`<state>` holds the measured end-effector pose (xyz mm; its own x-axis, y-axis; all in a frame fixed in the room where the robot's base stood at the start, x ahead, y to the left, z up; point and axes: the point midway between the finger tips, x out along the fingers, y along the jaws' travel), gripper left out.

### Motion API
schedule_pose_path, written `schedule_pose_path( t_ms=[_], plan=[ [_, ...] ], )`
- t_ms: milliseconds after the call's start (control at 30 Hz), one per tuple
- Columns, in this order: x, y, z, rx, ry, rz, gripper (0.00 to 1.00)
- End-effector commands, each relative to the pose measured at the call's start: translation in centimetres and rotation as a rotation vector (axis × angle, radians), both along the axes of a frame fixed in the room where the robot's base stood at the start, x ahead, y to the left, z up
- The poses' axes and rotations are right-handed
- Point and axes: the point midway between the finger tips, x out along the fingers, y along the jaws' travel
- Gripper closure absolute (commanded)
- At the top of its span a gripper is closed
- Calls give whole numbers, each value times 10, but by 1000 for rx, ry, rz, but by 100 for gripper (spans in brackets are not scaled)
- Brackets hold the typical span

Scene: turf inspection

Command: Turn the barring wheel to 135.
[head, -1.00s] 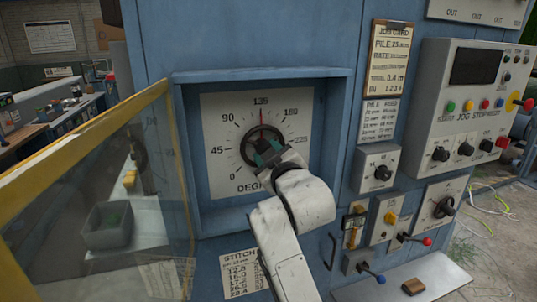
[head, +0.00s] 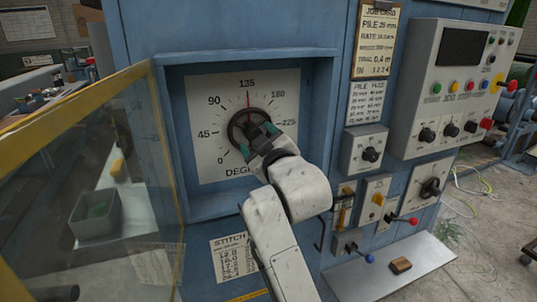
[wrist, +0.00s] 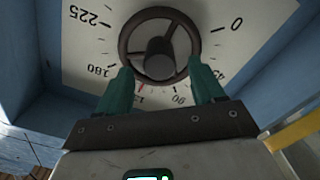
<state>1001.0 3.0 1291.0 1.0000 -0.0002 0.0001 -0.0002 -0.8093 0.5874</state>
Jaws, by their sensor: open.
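The barring wheel (head: 236,120) is a dark round handwheel in the middle of a white degree dial (head: 212,150), set in a blue recess. A red pointer line (head: 248,99) stands at or very near the 135 mark. My gripper (head: 262,133) is at the wheel's lower right and hides part of it. In the wrist view the wheel (wrist: 160,20) shows its rim, spokes and hub, and my open gripper (wrist: 160,70) has one green finger at each side of its near rim. Contact cannot be told.
A yellow-framed clear guard (head: 75,112) stands open at the left. To the right are a control panel (head: 445,95), switch boxes (head: 365,150) and small levers (head: 400,221). A shelf (head: 405,275) with a brown block (head: 401,265) juts out at lower right.

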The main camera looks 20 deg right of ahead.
Motion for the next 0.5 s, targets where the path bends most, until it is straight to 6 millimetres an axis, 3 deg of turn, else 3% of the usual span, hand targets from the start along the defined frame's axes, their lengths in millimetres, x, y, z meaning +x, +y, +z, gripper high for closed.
schedule_pose_path(
  t_ms=[300,500],
  plan=[
    [-58,0,-3,0,-1,1,32],
    [-79,0,-2,0,0,0,32]
  ],
)
